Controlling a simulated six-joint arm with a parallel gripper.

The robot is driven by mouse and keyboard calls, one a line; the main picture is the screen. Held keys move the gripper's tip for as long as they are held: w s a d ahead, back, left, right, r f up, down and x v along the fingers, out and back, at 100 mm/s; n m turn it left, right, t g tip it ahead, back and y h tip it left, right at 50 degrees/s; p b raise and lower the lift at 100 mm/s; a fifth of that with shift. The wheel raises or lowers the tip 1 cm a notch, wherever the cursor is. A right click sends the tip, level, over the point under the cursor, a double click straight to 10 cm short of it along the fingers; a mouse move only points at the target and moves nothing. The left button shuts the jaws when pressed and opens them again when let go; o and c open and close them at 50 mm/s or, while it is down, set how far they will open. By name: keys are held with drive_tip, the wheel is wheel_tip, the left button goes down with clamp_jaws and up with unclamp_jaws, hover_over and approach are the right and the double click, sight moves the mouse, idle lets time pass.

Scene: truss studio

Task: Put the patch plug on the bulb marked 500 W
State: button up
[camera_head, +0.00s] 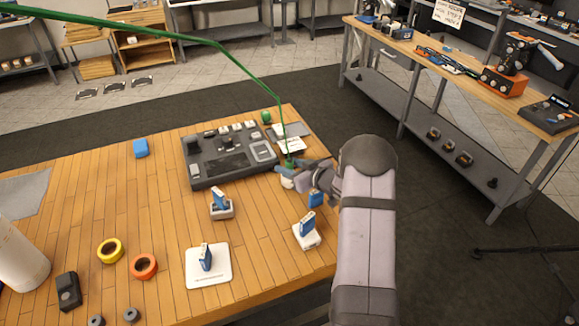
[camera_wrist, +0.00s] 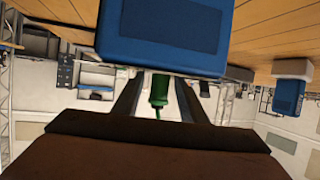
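The green patch plug (camera_head: 289,163) is at the end of a green cable in the head view. My gripper (camera_head: 286,168) is around it, near the right edge of the bench. In the wrist view the plug (camera_wrist: 158,90) sits between the fingers of my gripper (camera_wrist: 159,82), which look shut on it; a blue block (camera_wrist: 165,35) hides the fingertips. A small white piece (camera_head: 287,183) is just below the gripper. Blue blocks stand on pale bases: one at centre (camera_head: 221,199), one at right (camera_head: 307,224), one on a white plate (camera_head: 205,257). No 500 W marking is legible.
Another blue block (camera_head: 316,198) shows beside my wrist. A dark console (camera_head: 203,175) lies behind the gripper. The green cable (camera_head: 235,62) runs up and left. The bench's middle left is clear.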

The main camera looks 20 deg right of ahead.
drive_tip(key=shift+r, duration=0.1)
drive_tip(key=shift+r, duration=0.2)
drive_tip(key=shift+s+d, duration=0.1)
drive_tip(key=shift+s, duration=0.15)
drive_tip(key=b+v, duration=0.2)
drive_tip(key=v, duration=0.9)
drive_tip(key=shift+s, duration=0.25)
drive_tip(key=shift+r, duration=0.1)
